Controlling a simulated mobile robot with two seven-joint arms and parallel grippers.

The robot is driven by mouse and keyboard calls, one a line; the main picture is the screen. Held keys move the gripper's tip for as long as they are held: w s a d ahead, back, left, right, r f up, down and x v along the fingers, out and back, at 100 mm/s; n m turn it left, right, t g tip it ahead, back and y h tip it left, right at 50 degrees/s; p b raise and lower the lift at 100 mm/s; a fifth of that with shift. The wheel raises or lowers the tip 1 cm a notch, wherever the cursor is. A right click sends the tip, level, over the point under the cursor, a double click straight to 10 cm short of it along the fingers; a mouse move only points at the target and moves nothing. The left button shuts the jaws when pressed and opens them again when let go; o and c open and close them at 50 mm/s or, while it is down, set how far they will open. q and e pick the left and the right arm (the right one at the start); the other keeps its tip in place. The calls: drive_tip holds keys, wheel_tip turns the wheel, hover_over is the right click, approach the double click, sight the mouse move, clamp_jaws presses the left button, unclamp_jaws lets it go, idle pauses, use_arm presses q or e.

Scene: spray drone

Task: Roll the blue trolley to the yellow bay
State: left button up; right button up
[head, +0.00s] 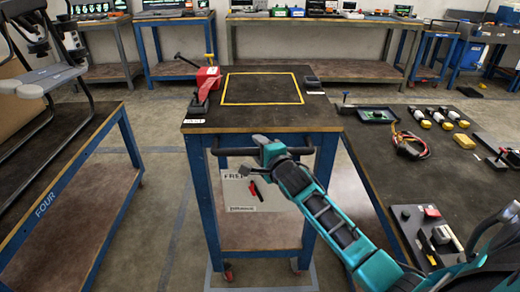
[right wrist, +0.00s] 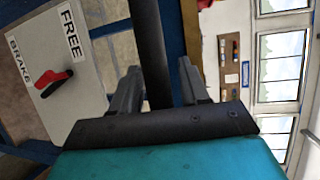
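The blue trolley (head: 208,200) stands upright in the middle of the head view, with a dark top, red casters and a black handle bar (head: 232,151) along its near side. Its white brake panel (head: 268,200) reads FREE and carries a red and black lever (right wrist: 56,84); the right wrist view also shows BRAKE. I cannot tell which label the lever is set to. My right gripper (head: 268,158) is at the handle. In the right wrist view its two fingers (right wrist: 158,92) stand either side of the bar (right wrist: 152,45), apparently apart. My left gripper is out of view. No yellow floor bay shows.
A yellow outline (head: 262,75) and red tool (head: 206,84) are on the trolley top. A blue-framed bench marked FOUR (head: 45,203) stands left. A dark table (head: 440,170) with several parts stands close on the right. Workbenches (head: 300,68) line the back; floor shows between.

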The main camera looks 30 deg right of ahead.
clamp_jaws()
idle(0.5)
